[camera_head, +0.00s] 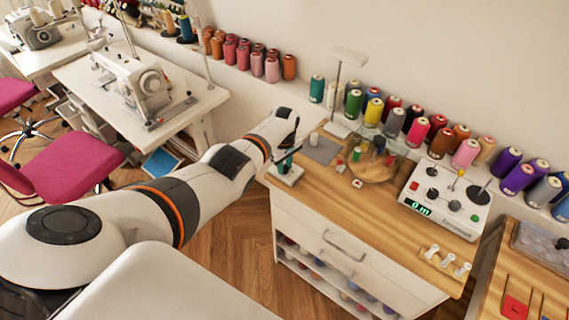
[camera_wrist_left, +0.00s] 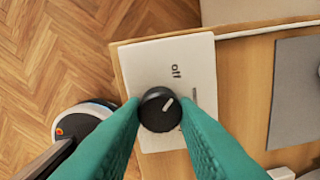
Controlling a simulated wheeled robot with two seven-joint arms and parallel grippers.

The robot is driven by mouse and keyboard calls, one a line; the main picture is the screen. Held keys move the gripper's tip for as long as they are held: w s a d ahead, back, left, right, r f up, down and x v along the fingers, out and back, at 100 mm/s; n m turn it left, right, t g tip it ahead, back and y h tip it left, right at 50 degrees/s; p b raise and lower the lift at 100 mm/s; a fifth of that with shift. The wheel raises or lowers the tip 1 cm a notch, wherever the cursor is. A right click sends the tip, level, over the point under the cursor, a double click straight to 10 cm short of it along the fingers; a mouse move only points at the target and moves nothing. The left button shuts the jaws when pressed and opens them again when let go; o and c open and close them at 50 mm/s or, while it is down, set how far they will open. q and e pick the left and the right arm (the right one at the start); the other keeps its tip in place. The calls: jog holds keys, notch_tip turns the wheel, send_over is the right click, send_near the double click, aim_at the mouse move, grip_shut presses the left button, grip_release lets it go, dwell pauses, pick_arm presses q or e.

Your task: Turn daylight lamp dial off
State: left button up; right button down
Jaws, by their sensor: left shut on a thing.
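The white dial box (camera_wrist_left: 150,55) lies at the corner of the wooden worktop in the left wrist view, with "off" printed on it. Its black round dial (camera_wrist_left: 160,112) has a white pointer line slanting to the upper right, a little short of the "off" print. The green fingers of my left gripper (camera_wrist_left: 158,116) are closed on the dial from both sides. In the head view my left gripper (camera_head: 284,161) is over the white box (camera_head: 287,174), and the dial is hidden. The white lamp (camera_head: 337,85) stands behind it. My right gripper is not in view.
A grey mat (camera_head: 318,149) and a round wooden board (camera_head: 371,164) with small spools lie right of the box. A white control unit (camera_head: 447,200) stands farther right. Thread cones line the wall. A white cable (camera_wrist_left: 262,29) runs from the box.

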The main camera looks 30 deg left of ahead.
pick_arm(q)
jog(key=shift+w+a+r+n, duration=0.1)
jog(key=shift+w+r+n, duration=0.05)
jog(key=shift+n, duration=0.45)
jog(key=o, duration=1)
notch_tip(320, 180, up, 5)
jog(key=p, duration=0.2)
jog(key=shift+f+p, duration=0.2)
jog(key=shift+p, duration=0.15)
notch_tip(320, 180, up, 7)
jog(key=shift+r, duration=0.15)
